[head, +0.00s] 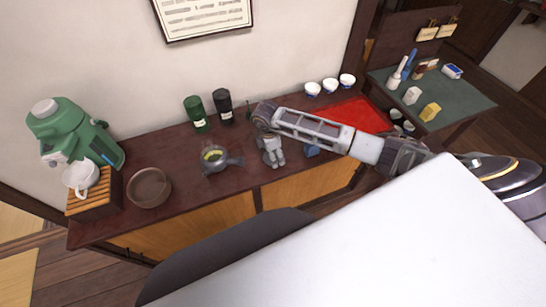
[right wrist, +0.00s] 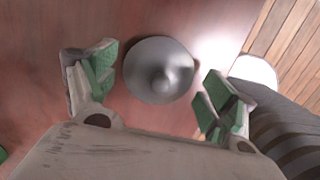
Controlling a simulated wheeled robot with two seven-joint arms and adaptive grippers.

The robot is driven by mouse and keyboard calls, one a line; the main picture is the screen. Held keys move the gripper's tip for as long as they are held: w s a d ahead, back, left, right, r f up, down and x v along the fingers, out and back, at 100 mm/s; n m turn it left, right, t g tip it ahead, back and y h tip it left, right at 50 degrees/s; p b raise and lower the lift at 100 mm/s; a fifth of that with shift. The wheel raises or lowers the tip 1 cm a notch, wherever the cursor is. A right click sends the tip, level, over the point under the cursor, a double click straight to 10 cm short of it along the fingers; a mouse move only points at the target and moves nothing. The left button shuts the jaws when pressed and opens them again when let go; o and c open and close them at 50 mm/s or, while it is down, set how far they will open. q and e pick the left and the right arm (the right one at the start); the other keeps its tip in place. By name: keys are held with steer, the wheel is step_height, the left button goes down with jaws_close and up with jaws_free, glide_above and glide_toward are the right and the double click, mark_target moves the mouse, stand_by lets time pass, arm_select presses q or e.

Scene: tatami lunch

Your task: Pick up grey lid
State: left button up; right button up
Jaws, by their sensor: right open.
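The grey lid (right wrist: 158,70) is a round, shiny metal cover with a knob in its middle. It lies on the dark red-brown counter in the right wrist view. My right gripper (right wrist: 160,95) is open, with its green-padded fingers on either side of the lid and gaps between them and its rim. In the head view my right gripper (head: 273,159) points down over the counter, and I cannot make out the lid there. A grey pot (head: 217,160) with a side handle and yellowish inside stands left of that gripper. My left gripper is not in view.
On the counter (head: 180,205), a brown bowl (head: 149,187), green canister (head: 196,113) and black canister (head: 224,105) stand to the left. A red tray (head: 358,115) and white cups (head: 330,85) are at right. A small blue item (head: 311,151) lies near the arm.

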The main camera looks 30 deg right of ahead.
steer(key=shift+s, duration=0.1)
steer(key=c, duration=1.4)
steer(key=shift+s, duration=0.1)
steer(key=shift+c, duration=1.3)
